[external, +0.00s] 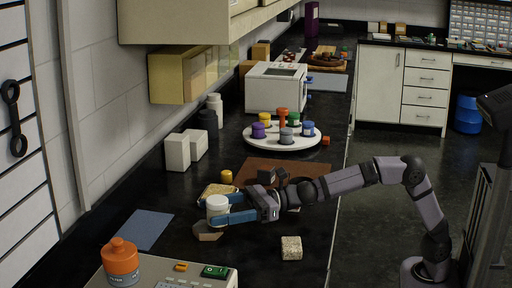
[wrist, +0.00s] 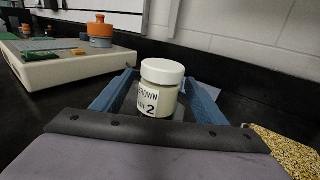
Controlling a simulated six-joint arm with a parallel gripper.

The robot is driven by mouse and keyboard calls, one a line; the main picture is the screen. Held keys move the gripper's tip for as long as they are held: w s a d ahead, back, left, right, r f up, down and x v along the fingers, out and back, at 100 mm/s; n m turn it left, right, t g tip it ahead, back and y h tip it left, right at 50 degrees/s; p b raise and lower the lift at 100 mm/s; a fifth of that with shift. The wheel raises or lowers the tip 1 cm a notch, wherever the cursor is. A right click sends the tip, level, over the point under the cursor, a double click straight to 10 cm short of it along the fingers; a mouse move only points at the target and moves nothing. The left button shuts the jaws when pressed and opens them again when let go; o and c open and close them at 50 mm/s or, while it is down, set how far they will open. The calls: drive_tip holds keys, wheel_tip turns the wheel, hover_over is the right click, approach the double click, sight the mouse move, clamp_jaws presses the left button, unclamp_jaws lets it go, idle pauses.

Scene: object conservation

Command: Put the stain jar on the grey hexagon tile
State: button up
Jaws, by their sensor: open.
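The stain jar (external: 217,207) is a small pale jar with a white lid. In the wrist view the jar (wrist: 160,92) stands upright between my two blue fingers, and its label reads "BROWN" and "2". My gripper (external: 206,210) is low over the counter with its fingers on either side of the jar; it is open. A brownish-grey hexagon tile (external: 208,236) lies directly below the jar in the external view, partly hidden by the jar and a finger. I cannot tell whether the jar's base touches it.
A cork-like slab (external: 212,190) lies behind the jar and a speckled block (external: 291,248) to the right. A blue mat (external: 145,229) is at left. An orange jar (external: 120,262) stands on a beige device (external: 165,280) in front. A round tray (external: 270,143) holds several jars.

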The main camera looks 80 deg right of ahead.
drive_tip(key=b+v, duration=0.1)
drive_tip(key=v, duration=1)
drive_tip(key=shift+s+d, duration=0.2)
